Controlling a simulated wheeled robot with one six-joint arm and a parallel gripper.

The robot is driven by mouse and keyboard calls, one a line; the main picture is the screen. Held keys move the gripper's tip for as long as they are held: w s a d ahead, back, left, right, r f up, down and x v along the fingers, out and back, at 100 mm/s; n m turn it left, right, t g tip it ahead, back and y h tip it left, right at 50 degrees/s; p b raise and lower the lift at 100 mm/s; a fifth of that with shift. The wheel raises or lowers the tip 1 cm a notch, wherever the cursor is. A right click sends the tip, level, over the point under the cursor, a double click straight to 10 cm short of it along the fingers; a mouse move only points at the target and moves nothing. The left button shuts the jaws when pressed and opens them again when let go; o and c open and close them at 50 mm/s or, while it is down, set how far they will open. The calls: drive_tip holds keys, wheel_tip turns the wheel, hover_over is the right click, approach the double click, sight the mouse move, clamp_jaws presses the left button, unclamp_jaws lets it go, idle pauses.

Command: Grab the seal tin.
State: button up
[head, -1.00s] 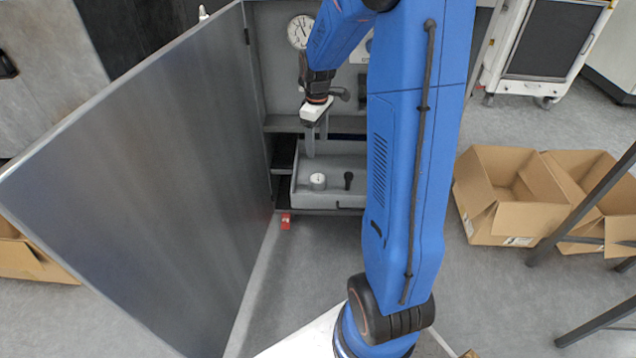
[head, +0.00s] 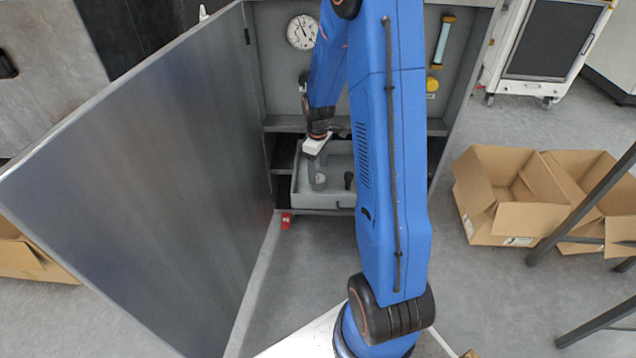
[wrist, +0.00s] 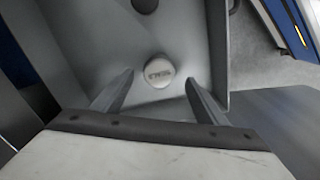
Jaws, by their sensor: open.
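The seal tin (head: 320,182) is a small round tin standing in a grey tray at the bottom of the open cabinet. My gripper (head: 313,172) points down into the tray, close above or at the tin in the head view. In the wrist view my gripper (wrist: 159,78) is open, one finger on each side of the lid, with a gap to each. Whether the fingertips reach down beside the tin I cannot tell.
The grey tray (head: 308,202) also holds a black-topped item (head: 349,180) right of the tin. The cabinet door (head: 150,170) stands open at the left. A gauge (head: 302,32) is on the back wall. Cardboard boxes (head: 500,215) stand on the floor at the right.

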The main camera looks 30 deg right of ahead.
sight(318, 178)
drive_tip(key=shift+f, duration=2.65)
drive_tip(key=c, duration=1.2)
